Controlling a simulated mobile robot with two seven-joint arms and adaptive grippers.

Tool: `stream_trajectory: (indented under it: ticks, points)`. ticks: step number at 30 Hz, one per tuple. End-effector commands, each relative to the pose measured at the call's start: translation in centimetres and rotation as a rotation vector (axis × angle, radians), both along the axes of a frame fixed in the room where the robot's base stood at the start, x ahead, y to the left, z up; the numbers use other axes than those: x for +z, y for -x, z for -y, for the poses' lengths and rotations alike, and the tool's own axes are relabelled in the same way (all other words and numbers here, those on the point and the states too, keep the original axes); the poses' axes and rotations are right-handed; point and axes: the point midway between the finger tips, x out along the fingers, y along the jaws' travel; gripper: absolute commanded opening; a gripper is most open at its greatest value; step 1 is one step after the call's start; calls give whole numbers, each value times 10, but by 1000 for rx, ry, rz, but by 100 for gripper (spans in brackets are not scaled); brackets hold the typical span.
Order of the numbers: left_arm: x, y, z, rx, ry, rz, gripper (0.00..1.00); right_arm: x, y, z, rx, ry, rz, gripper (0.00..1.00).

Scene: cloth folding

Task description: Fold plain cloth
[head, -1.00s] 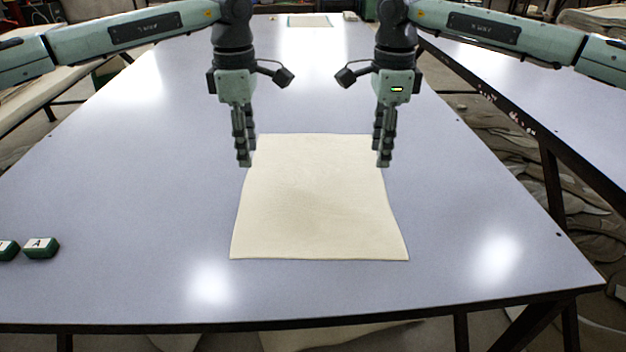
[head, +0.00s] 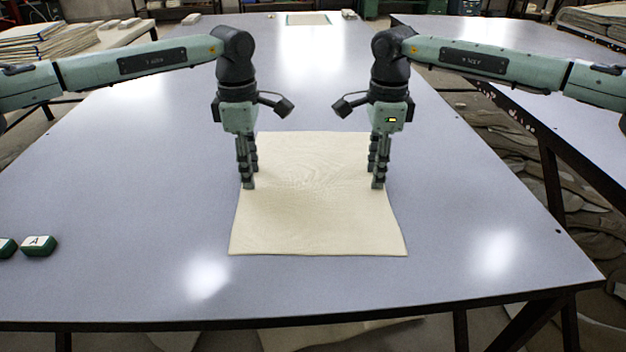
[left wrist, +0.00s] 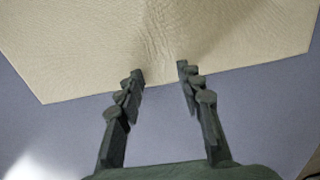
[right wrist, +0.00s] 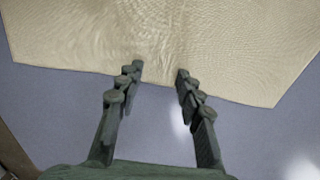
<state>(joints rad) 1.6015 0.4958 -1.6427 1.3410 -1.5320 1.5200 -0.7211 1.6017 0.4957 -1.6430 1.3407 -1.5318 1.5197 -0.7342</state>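The plain cream cloth (head: 318,220) lies in one layer on the grey table, with faint wrinkles across its upper half. My left gripper (head: 251,178) points down at the cloth's left edge. In the left wrist view its fingertips (left wrist: 160,72) are apart, over the edge, with creases in the cloth (left wrist: 80,45) between and beyond them. My right gripper (head: 375,178) points down at the right edge. In the right wrist view its fingertips (right wrist: 160,70) are also apart, at the edge of the rippled cloth (right wrist: 80,40). Whether the tips touch the cloth is unclear.
Green-and-white lettered blocks (head: 38,246) sit at the table's left front. A framed flat piece (head: 308,19) lies at the far end. The table (head: 480,220) is clear around the cloth. A second table (head: 540,100) stands at the right.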

Motion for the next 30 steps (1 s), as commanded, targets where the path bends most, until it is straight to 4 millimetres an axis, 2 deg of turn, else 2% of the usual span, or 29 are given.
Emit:
stream_trajectory:
  ticks: [16, 30]
  points:
    - [-4, 1, 0, 0, -1, -3, 0, -4, 1, 0, 0, 2, -3, 0]
    - [-5, 1, 0, 0, -2, -4, 0, -5, 1, 1, 0, 2, -4, 0]
